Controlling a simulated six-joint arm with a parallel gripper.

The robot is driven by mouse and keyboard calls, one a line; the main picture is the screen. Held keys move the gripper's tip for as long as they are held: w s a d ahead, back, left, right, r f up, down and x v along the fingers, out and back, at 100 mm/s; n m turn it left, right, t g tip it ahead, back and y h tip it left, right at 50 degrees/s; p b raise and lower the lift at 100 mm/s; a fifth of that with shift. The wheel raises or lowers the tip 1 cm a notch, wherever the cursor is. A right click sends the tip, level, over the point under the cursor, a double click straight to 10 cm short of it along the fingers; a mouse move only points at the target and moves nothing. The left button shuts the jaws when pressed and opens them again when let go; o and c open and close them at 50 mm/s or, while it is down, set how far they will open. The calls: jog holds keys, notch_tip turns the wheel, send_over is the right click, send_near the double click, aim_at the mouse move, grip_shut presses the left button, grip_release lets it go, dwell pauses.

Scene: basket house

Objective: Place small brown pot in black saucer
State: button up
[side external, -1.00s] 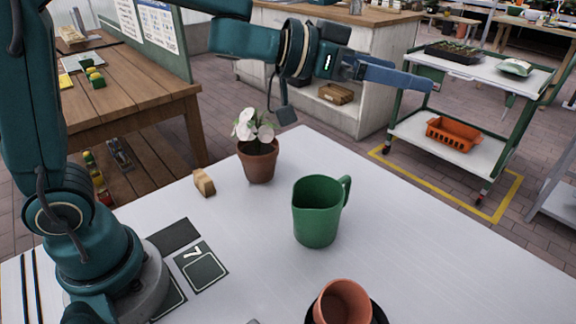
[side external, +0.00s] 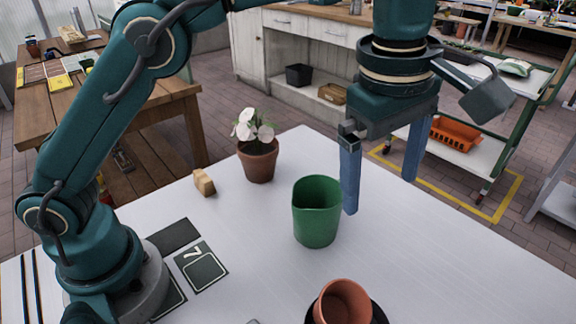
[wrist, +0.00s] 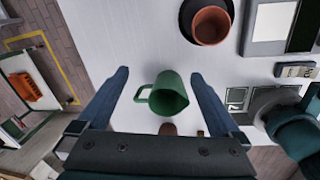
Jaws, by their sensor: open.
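A small brown pot (side external: 340,305) is at the bottom edge of the side view, with the black saucer (side external: 378,314) showing around its right side. In the wrist view the pot (wrist: 210,26) appears to stand within the saucer (wrist: 187,20), overlapping its lower right rim. My gripper (side external: 381,196) is open and empty, pointing down above the table, behind and to the right of the green jug. In the wrist view its fingers (wrist: 158,74) are spread on either side of the jug's image, apart from the pot.
The green jug (side external: 317,212) stands mid-table near my fingers. A brown pot with white flowers (side external: 258,160) and a wooden block (side external: 203,182) stand behind left. Dark numbered cards (side external: 200,265) lie near my base. The table's right side is clear.

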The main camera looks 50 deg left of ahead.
jog(key=s+d+r+g, duration=0.1)
jog(key=s+d+g, duration=0.2)
jog(key=s, duration=0.4)
send_near(335, 319)
jog(key=shift+s+f+g, duration=0.1)
jog(key=shift+s+g, duration=0.05)
jog(key=shift+g, duration=0.15)
jog(key=shift+s+d+f, duration=0.1)
jog(key=shift+s+f, duration=0.1)
jog(key=shift+f, duration=1.05)
jog(key=shift+s+d+f, duration=0.1)
jog(key=shift+s+f, duration=0.1)
jog(key=shift+f, duration=1.05)
